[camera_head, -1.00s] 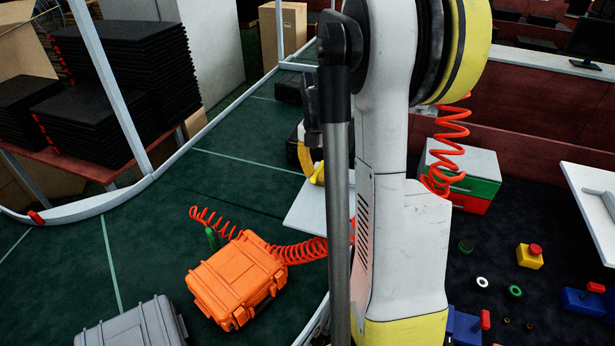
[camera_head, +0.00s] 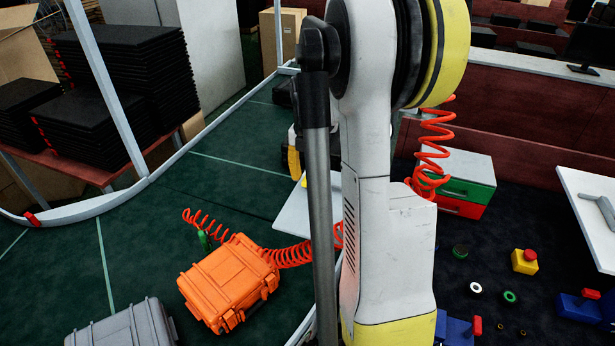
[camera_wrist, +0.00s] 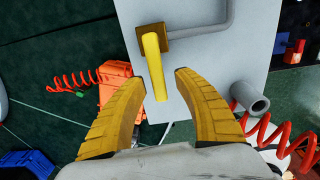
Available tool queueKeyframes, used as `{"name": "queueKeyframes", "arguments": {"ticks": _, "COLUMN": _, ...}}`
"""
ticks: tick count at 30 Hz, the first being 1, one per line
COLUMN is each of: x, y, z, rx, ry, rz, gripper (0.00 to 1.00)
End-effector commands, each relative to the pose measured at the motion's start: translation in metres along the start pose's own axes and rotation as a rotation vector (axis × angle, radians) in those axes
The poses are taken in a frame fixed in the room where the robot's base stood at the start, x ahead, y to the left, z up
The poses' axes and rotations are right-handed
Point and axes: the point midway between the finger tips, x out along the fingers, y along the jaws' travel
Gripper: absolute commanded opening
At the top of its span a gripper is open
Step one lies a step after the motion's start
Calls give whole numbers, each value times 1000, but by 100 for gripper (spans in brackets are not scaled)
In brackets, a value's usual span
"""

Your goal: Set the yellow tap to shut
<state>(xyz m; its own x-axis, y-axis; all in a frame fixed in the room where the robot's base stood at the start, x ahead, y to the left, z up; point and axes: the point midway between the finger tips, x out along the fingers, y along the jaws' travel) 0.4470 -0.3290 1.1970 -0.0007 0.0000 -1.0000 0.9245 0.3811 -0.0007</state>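The yellow tap (camera_wrist: 153,62) is in the wrist view, on a light grey panel (camera_wrist: 195,60). Its lever runs from a square mount at the top down toward my gripper, roughly across the line of the grey pipe (camera_wrist: 205,29) that leaves the mount to the right. My gripper (camera_wrist: 158,78) is open, with one yellow finger on each side of the lever's free end. A gap shows on both sides and I see no contact.
Red coiled hoses (camera_wrist: 75,82) hang near the panel. A grey pipe end (camera_wrist: 250,97) lies right of my gripper. A yellow button box (camera_head: 525,262) stands at the right.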

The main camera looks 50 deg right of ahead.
Motion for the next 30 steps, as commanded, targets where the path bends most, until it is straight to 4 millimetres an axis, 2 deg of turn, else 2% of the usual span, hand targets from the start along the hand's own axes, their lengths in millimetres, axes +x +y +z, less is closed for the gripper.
{"name": "queueKeyframes", "arguments": {"ticks": 5, "x": -3, "y": 0, "z": 0, "rx": 0, "ry": 0, "rz": 0, "gripper": 38}}
{"name": "queueKeyframes", "arguments": {"ticks": 8, "x": -13, "y": 0, "z": 0, "rx": 0, "ry": 0, "rz": 1, "gripper": 38}}
{"name": "queueKeyframes", "arguments": {"ticks": 18, "x": -86, "y": 0, "z": 0, "rx": 0, "ry": 0, "rz": 0, "gripper": 38}}
{"name": "queueKeyframes", "arguments": {"ticks": 21, "x": -103, "y": 0, "z": 0, "rx": 0, "ry": 0, "rz": 0, "gripper": 38}}
{"name": "queueKeyframes", "arguments": {"ticks": 25, "x": -116, "y": 0, "z": 0, "rx": 0, "ry": 0, "rz": 0, "gripper": 38}}
{"name": "queueKeyframes", "arguments": {"ticks": 30, "x": -121, "y": 0, "z": 0, "rx": 0, "ry": 0, "rz": 0, "gripper": 38}}
